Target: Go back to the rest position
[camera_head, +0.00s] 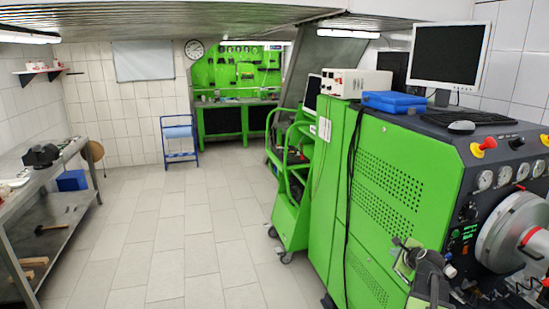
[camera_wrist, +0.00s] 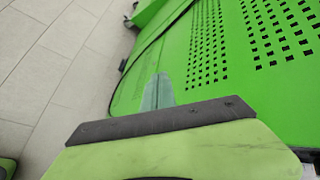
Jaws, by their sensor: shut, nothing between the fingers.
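My gripper (camera_wrist: 157,92) shows in the wrist view as pale translucent fingertips close together, beyond a dark bar and a lime-green body. It is shut and holds nothing. Behind the fingertips is the green side of the test bench (camera_wrist: 190,60) with its perforated panel. In the head view, part of my arm (camera_head: 425,270) shows at the lower right, in front of the green test bench (camera_head: 385,200). I cannot tell from these views whether the fingertips touch the bench's side.
The tiled floor (camera_head: 170,230) is clear in the middle. A metal workbench (camera_head: 45,180) stands at the left. A green trolley (camera_head: 290,210) stands beside the test bench, and a blue cart (camera_head: 180,140) is farther back. A black cable (camera_head: 350,180) hangs down the bench.

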